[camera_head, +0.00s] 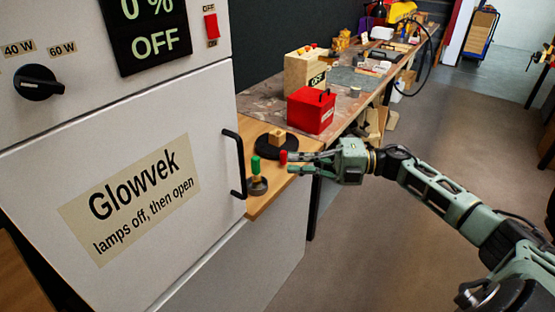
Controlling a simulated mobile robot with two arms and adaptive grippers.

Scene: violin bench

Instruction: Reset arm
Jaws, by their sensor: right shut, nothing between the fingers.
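My right arm comes in from the right. My right gripper (290,163) points left over the front edge of the wooden bench top, close to a small red-topped piece (283,157). I cannot tell whether it touches that piece. The gripper is shut and holds nothing. A green-topped piece on a round metal base (257,181) stands on the bench to its left. A black round disc with a wooden block (277,139) on it lies just behind. My left gripper is not in view.
A white Glowvek cabinet (175,240) with a black door handle (236,165), a dial (38,82) and an OFF display (150,30) fills the left. A red box (311,113) and a beige box (303,75) stand on the long bench. The floor at right is open.

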